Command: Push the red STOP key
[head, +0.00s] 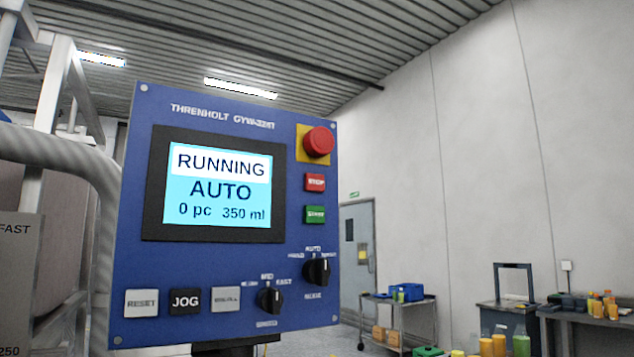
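The red STOP key (315,183) is a small square key on the right side of the blue control panel (220,120). It sits below the round red mushroom button (318,142) on its yellow plate and just above the green START key (315,214). The screen (218,190) reads RUNNING, AUTO, 0 pc, 350 ml. Neither of my grippers shows in the head view. Nothing covers the STOP key.
A grey pipe (60,150) runs at the left. A cart (400,318) stands far back right.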

